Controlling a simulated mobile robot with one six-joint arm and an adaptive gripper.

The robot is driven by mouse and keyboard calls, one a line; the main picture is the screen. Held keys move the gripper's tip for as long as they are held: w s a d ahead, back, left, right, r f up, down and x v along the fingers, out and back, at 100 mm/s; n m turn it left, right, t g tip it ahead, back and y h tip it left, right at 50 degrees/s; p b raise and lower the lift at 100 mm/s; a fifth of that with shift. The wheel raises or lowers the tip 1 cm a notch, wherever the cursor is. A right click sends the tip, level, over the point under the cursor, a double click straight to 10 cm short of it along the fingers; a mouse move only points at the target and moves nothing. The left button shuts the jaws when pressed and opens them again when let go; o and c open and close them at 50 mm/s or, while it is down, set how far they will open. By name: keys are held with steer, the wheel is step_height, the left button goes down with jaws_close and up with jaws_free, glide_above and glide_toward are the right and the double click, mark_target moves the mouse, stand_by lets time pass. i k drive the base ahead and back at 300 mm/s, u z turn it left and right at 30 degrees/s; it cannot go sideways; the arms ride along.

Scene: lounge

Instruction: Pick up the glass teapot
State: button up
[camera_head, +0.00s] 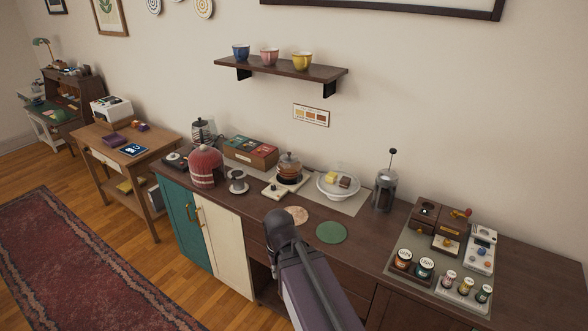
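What looks like the glass teapot (289,169) stands upright on a pale board (273,190) near the back of the dark sideboard (225,200). It has a rounded body with dark amber contents and a brownish lid. My arm rises from the bottom of the picture in front of the sideboard, and its visible part is apart from the teapot. My gripper's fingers do not show.
A red knitted-looking cover (205,167) stands left of the teapot. A white cake stand (338,184) and a French press (384,190) stand to its right. A tea box (250,153) is behind. Flat round mats (331,232) lie in front. A shelf with cups (280,68) hangs above.

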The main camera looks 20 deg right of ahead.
mark_target(288, 172)
steer(key=i, duration=0.95)
